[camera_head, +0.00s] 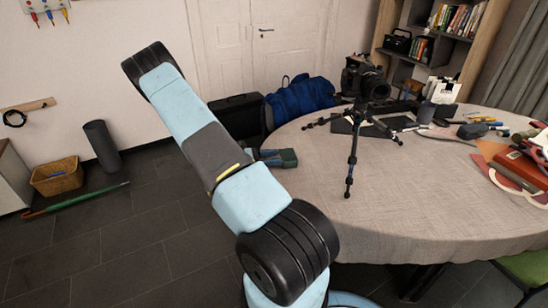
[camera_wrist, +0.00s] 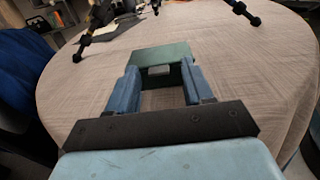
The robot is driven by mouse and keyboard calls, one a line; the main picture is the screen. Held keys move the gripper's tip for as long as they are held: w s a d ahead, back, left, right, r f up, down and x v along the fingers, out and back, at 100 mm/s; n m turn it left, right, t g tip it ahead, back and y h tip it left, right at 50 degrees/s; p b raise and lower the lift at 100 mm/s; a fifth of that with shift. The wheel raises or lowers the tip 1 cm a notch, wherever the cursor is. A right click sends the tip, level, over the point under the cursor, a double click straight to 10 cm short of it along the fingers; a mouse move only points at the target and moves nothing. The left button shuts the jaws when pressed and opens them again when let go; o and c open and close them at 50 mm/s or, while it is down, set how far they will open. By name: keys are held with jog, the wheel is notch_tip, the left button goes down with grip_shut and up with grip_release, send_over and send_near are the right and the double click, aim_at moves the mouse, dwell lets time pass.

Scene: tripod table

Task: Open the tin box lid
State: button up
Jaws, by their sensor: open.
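A dark green box (camera_wrist: 160,53), which looks like the tin box, sits on the cloth-covered table (camera_wrist: 252,75) in the wrist view. A small grey piece, perhaps a latch (camera_wrist: 158,71), is on its near face. The lid looks shut. My gripper (camera_wrist: 159,78) is open, with one blue finger on each side of the box's near part. I cannot tell whether the fingers touch it.
A camera on a small tripod (camera_head: 353,150) stands on the table beyond the box; its legs show at the top of the wrist view. Books, tools and a red box (camera_head: 520,168) crowd the right side. The table's front middle is clear.

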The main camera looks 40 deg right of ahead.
jog(key=shift+c, duration=0.5)
grip_shut()
